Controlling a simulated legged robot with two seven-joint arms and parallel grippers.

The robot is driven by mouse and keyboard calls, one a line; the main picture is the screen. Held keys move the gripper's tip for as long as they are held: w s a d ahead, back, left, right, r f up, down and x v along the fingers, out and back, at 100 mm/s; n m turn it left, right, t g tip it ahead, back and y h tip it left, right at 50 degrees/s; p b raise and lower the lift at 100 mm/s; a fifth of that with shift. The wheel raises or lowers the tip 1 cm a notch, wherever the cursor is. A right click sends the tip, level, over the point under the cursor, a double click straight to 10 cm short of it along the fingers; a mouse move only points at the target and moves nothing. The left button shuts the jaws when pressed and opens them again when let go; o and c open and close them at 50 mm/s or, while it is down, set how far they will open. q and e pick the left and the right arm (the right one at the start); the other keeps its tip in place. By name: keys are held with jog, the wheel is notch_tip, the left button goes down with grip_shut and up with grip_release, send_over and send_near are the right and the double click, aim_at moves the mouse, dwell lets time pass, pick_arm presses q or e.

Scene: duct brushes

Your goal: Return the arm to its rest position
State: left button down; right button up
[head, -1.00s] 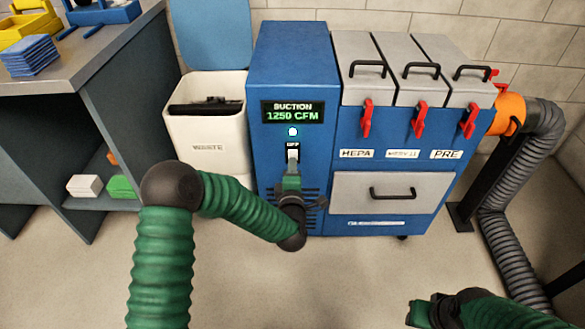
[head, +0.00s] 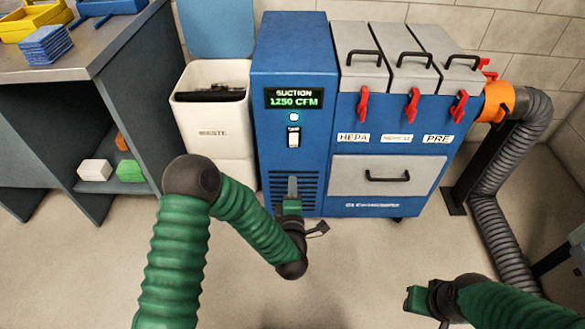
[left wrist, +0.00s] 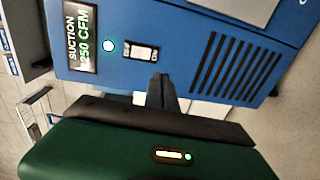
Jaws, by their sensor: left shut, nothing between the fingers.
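My left arm comes in from the left in the head view. My left gripper (head: 292,186) is shut and empty, pointing up in front of the lower vents of the blue suction unit (head: 292,60). It appears below the unit's rocker switch (head: 293,136) and apart from it. In the left wrist view, the closed fingers (left wrist: 160,88) lie just below the switch (left wrist: 140,53), with nothing between them. The unit's display (head: 293,98) reads 1250 CFM and a light under it glows. My right gripper (head: 412,300) is low at the right, clear of everything; its jaws are not clear.
A white waste bin (head: 212,130) with its blue lid up stands left of the unit. A grey workbench (head: 100,62) is at the far left. A grey hose (head: 487,220) and black stand are at the right. The floor in front is clear.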

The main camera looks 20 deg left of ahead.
pick_arm(q)
jog(key=shift+s+d, duration=0.25)
jog(key=shift+s, duration=0.25)
jog(key=shift+a, duration=0.1)
jog(key=s+a+r+m+g+h+p, duration=0.1)
jog(key=s+a+m+g+h, duration=0.1)
jog(key=s+m+g, duration=0.7)
jog(key=s+a+m+g+h, duration=0.1)
jog(key=s+m+g+h, duration=0.25)
jog(key=s+m, duration=0.95)
notch_tip(320, 180, up, 38)
jog(key=s+g+p, duration=0.1)
jog(key=p, duration=3.7)
jog(key=shift+s+a+n+y, duration=0.15)
jog(key=shift+s+n+y, duration=0.05)
jog(key=shift+n+y, duration=0.25)
